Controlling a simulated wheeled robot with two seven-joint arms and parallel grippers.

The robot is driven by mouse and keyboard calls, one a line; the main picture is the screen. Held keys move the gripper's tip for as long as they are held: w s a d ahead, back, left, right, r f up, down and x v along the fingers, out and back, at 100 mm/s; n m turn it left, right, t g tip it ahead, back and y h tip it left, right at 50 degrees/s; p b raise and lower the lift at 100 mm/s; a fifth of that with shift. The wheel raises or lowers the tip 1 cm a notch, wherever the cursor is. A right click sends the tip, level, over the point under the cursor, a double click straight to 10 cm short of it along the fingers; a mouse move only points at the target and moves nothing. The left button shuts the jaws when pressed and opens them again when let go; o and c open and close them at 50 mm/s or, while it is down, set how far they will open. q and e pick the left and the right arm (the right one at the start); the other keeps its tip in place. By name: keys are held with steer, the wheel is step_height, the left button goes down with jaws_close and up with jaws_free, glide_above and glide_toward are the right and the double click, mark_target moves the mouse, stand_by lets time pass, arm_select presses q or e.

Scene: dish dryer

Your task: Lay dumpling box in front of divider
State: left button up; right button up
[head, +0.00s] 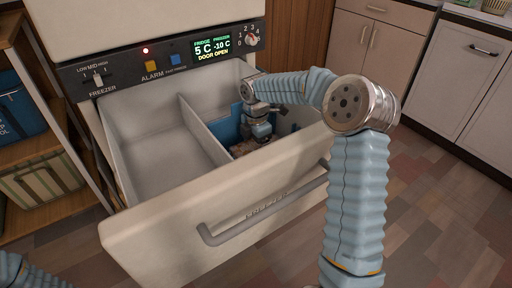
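The freezer drawer (150,226) is pulled open. A pale divider (204,130) splits it into a left and a right compartment. A blue box-like thing (227,132) with a brownish patch, perhaps the dumpling box, is in the right compartment, partly hidden by my arm. My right gripper (260,136) points down into that compartment, over or against this thing. Its fingertips are too small and covered to tell whether they hold it. The left compartment (160,155) is empty. My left gripper is out of view; only part of my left arm shows at the bottom left corner.
The drawer's handle (265,212) sticks out at the front. The control panel (165,62) above reads "DOOR OPEN". A wooden shelf with a blue bin (18,105) and a striped basket (42,182) stands at left. Cabinets (455,80) stand at right. The floor in front is clear.

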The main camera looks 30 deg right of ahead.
mark_target(256, 145)
steer(key=shift+r, duration=0.1)
steer(key=o, duration=1.1)
step_height(256, 145, up, 12)
steer(key=p, duration=0.2)
